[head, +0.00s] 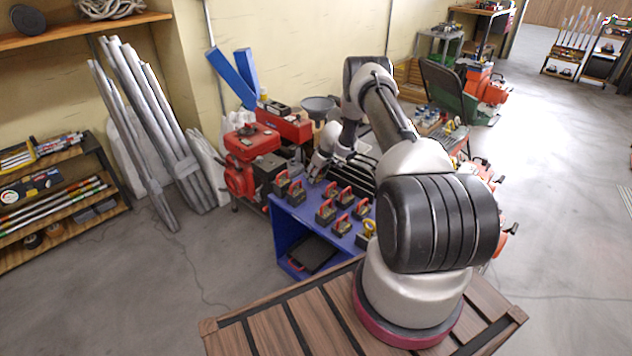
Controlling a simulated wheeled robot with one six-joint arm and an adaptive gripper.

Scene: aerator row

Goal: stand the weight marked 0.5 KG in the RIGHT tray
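Several dark block weights with red handles stand on a blue bench (284,222). Two are at its left side, one (282,183) behind the other (296,194). A group stands to the right, among them one weight (325,213) at the group's left and one (342,226) at the front. A block with a yellow handle (368,229) is at the right end. Their markings are too small to read, so I cannot tell which is 0.5 KG. My gripper (315,174) is above the bench's back left, close to the left weights; its fingers are unclear. I cannot make out the right tray; my arm hides part of the bench.
A black case with a red handle (313,254) lies on the bench's lower shelf. A red machine (247,160) stands at the bench's left. A red toolbox (288,122) and a grey funnel (318,105) are behind. Open floor lies at the front left.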

